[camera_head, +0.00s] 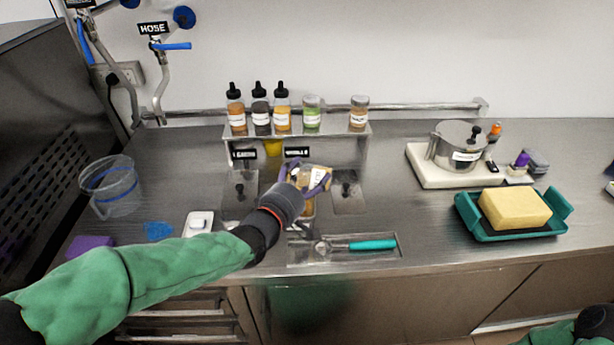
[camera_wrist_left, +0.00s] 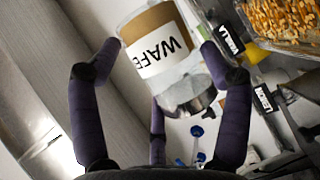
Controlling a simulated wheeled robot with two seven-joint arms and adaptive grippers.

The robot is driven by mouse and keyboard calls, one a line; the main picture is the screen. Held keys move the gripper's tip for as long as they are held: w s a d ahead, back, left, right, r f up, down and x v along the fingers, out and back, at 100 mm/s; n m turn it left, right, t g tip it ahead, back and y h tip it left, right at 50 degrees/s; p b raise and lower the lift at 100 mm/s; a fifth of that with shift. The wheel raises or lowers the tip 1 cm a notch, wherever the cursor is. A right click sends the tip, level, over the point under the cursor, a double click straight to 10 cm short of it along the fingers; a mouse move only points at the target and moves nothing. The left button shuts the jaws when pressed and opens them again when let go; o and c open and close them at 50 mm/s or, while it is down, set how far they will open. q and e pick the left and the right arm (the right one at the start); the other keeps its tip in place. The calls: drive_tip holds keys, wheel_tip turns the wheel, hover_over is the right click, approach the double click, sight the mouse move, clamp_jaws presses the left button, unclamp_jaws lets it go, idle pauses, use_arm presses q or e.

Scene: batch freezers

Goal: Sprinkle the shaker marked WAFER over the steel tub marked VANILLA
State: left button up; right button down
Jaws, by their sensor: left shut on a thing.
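My left gripper (camera_head: 305,180) is shut on a shaker (camera_head: 318,178) with a tan body and white label. In the left wrist view the shaker (camera_wrist_left: 160,50) sits between the purple fingers (camera_wrist_left: 165,75), its label showing WAFE and the rest hidden, its grey cap toward the lower right. It is held tilted over the middle of the counter inset. Below the gripper is an opening with orange-brown contents (camera_head: 308,207), mostly hidden by the hand. My right gripper is out of view.
Lidded wells (camera_head: 240,190) (camera_head: 348,192) flank the opening. Several bottles and jars (camera_head: 282,110) stand on the shelf behind. A scoop with a teal handle (camera_head: 372,245) lies in front.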

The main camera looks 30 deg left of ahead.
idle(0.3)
use_arm(q)
drive_tip(key=shift+r+m+g+p, duration=0.4)
drive_tip(key=shift+r+m+p, duration=0.45)
drive_tip(key=shift+p, duration=0.9)
drive_tip(key=shift+r+m+g+y+p, duration=0.3)
drive_tip(key=shift+r+m+y+p, duration=0.25)
drive_tip(key=shift+p, duration=1)
drive_tip(key=shift+r+m+p, duration=0.1)
drive_tip(key=shift+m+p, duration=0.3)
drive_tip(key=shift+p, duration=0.3)
drive_tip(key=shift+r+m+g+y+p, duration=0.65)
drive_tip(key=shift+r+m+p, duration=0.7)
drive_tip(key=shift+p, duration=3.45)
drive_tip(key=shift+f+m+p, duration=0.1)
drive_tip(key=shift+m+p, duration=0.25)
drive_tip(key=shift+p, duration=0.1)
